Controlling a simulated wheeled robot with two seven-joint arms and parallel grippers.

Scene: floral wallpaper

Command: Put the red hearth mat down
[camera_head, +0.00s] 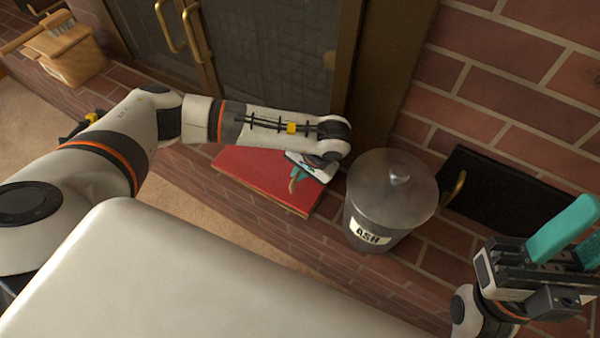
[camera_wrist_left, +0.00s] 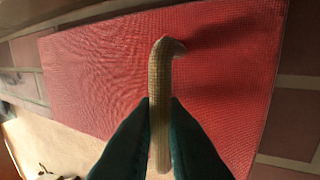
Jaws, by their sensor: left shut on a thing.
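The red hearth mat (camera_head: 265,178) lies along the brick hearth ledge in the head view, below the dark fire doors and left of the ash bin. It looks flat, with a thin tan edge; I cannot tell whether all of it touches the brick. My left gripper (camera_head: 298,176) is over its right part. In the left wrist view, the red mat (camera_wrist_left: 100,75) fills most of the picture, and the left fingers (camera_wrist_left: 160,135) are shut on a beige woven strip that stands up from it. My right gripper (camera_head: 575,240) is at the lower right, open and empty.
A grey lidded ash bin (camera_head: 385,200) stands close to the right of the mat. A wooden box (camera_head: 62,50) is at the far left of the ledge. Beige floor (camera_head: 200,205) lies in front.

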